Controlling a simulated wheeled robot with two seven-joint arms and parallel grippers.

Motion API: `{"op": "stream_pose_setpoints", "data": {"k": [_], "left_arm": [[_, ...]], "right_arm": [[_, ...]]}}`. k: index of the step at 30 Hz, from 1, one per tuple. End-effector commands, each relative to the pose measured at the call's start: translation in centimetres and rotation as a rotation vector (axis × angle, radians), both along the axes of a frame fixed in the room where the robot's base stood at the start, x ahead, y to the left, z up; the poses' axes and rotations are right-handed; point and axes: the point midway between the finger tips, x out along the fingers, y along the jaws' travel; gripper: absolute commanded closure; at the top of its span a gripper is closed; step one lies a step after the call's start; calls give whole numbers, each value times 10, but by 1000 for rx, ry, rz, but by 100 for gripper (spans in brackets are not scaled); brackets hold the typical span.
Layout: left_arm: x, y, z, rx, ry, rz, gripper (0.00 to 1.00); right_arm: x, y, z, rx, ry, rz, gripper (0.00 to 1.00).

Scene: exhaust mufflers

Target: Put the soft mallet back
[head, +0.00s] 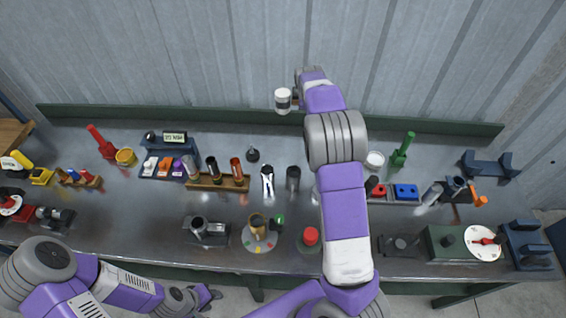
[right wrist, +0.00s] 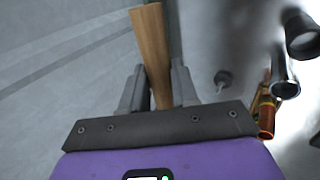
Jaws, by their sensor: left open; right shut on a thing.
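The soft mallet shows as a white head (head: 283,100) in the head view, raised in front of the back wall above the bench's rear edge. Its wooden handle (right wrist: 151,45) shows in the right wrist view, running up between the fingers. My right gripper (right wrist: 158,90) is shut on that handle; in the head view it is at the far end of my right arm, just right of the mallet head, and mostly hidden. My left gripper (head: 212,296) is open and empty, low in the head view in front of the bench's front edge.
The metal bench (head: 130,215) carries many parts. A wooden rack of tubes (head: 217,182) stands left of my right arm. A red-topped button (head: 311,236) and a round dish (head: 259,236) are near the front. A green bottle (head: 402,150) stands back right.

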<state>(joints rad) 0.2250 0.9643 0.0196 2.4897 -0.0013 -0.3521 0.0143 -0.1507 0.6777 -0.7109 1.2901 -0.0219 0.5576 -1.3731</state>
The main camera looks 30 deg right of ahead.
Motion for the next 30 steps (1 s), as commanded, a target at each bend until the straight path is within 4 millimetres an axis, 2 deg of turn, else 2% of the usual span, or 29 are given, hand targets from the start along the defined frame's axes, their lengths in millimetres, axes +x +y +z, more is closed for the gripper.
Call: {"op": "stream_pose_setpoints", "data": {"k": [1, 2, 3, 6, 9, 14, 24, 30], "left_arm": [[-1, 0, -25, 0, 1, 0, 57], [-1, 0, -32, 0, 1, 0, 57], [-1, 0, -42, 0, 1, 0, 57], [-1, 0, -62, 0, 2, -1, 57], [-1, 0, -76, 0, 2, -1, 57], [-1, 0, -86, 0, 1, 0, 57], [-1, 0, -90, 0, 1, -1, 57], [-1, 0, -91, 0, 1, 0, 57]], "right_arm": [[0, -1, -23, 0, -4, -1, 100], [0, -1, -31, 0, -4, -1, 100], [-1, 0, -52, 1, 4, -2, 100], [-1, 0, -96, 0, 5, -2, 100], [-1, 0, -128, -1, 1, -1, 100], [-1, 0, -156, -1, -1, 0, 100], [-2, -1, -212, 0, 0, -4, 100], [-1, -1, -227, 0, -3, -2, 100]]}}
